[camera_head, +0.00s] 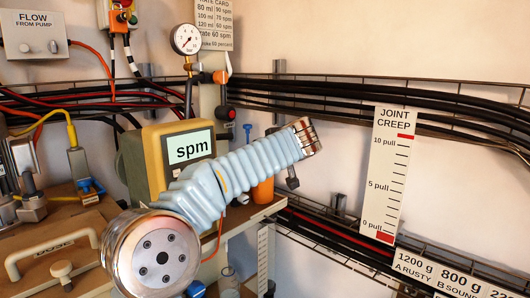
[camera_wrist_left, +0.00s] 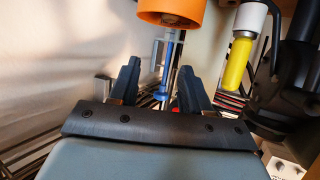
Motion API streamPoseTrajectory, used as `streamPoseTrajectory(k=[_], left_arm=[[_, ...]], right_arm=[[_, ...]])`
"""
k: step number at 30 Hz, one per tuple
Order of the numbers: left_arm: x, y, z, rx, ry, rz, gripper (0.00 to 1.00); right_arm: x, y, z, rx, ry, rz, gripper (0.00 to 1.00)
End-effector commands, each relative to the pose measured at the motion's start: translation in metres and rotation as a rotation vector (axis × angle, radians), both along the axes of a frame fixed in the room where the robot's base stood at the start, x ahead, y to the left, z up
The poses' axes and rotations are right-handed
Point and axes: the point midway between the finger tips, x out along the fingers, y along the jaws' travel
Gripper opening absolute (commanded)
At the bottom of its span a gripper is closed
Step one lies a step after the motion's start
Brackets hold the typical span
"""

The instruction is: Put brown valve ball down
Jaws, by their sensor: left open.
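My left gripper (camera_wrist_left: 156,84) is open in the left wrist view, its two dark fingers apart. A blue rod with a wider foot (camera_wrist_left: 165,94) shows in line with the gap between the fingers; I cannot tell its distance. I see nothing clearly gripped. In the head view my pale blue ribbed arm reaches from the lower left to the upper right; I cannot make out its fingers there. I cannot pick out a brown valve ball in either view. My right gripper is in neither view.
An orange cylinder (camera_wrist_left: 170,12) and a yellow-ended tool (camera_wrist_left: 238,62) are close in the wrist view. In the head view, a yellow-framed "spm" display (camera_head: 157,136) stands behind my arm. A pressure gauge (camera_head: 187,39) is above it. Cable racks (camera_head: 350,98) line the wall.

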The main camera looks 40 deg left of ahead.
Motion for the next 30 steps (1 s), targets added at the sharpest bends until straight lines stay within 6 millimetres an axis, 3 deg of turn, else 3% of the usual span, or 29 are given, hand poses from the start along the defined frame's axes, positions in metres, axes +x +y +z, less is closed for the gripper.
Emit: streamPoseTrajectory(k=[8, 17, 22, 30], left_arm=[[0.0, 0.0, 0.004, 0.0, 0.0, 0.0, 0.48], [0.0, 0.0, 0.056, 0.0, -0.001, 0.0, 0.48], [0.001, 0.0, 0.069, -0.001, -0.001, -0.001, 0.48], [0.0, 0.0, 0.07, 0.0, 0.001, 0.0, 0.48]], right_arm=[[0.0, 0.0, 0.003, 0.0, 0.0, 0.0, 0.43], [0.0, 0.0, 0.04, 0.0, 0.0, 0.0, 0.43], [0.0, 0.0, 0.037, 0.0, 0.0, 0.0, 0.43], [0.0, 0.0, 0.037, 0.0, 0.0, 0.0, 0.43]])
